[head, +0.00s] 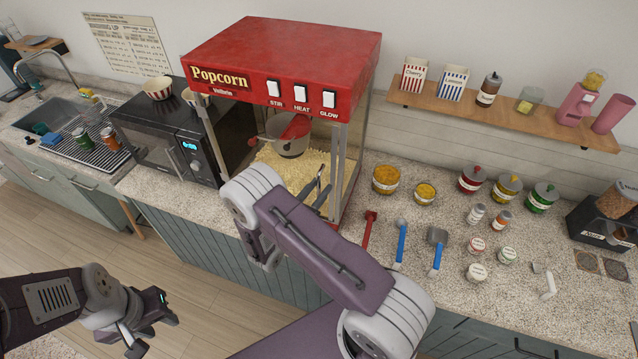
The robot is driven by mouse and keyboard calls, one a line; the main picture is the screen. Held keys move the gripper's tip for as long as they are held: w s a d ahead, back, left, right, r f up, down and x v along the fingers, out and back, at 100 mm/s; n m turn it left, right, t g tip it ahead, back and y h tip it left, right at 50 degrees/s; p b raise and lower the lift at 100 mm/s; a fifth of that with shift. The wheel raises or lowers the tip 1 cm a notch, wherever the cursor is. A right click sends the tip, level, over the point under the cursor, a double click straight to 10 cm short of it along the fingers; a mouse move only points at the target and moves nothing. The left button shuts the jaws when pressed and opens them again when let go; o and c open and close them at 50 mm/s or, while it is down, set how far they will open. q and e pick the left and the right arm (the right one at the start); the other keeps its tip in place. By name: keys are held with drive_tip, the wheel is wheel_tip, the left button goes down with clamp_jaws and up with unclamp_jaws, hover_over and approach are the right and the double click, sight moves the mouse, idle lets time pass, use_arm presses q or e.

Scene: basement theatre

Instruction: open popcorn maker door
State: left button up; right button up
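The popcorn maker (283,55) is a red-topped machine with glass sides on the counter. A kettle (290,138) and loose popcorn (335,160) show inside. My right arm crosses in front of its lower front, so much of the door is hidden; I cannot tell whether the door is shut or ajar. My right gripper (318,190) shows as dark fingers at the lower right of the machine's front, partly hidden by my forearm. Its opening and any contact are unclear. My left gripper (152,330) is open and empty, low over the floor at the lower left.
A black microwave (160,140) stands left of the machine, with a sink (50,118) beyond. Right of the machine lie a red scoop (369,230), blue-handled scoops (401,240) and several jars (471,179). A wooden shelf (450,108) is above. Floor (215,280) is clear before the cabinets.

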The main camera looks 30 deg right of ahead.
drive_tip(key=shift+w, duration=0.1)
clamp_jaws()
idle(1.4)
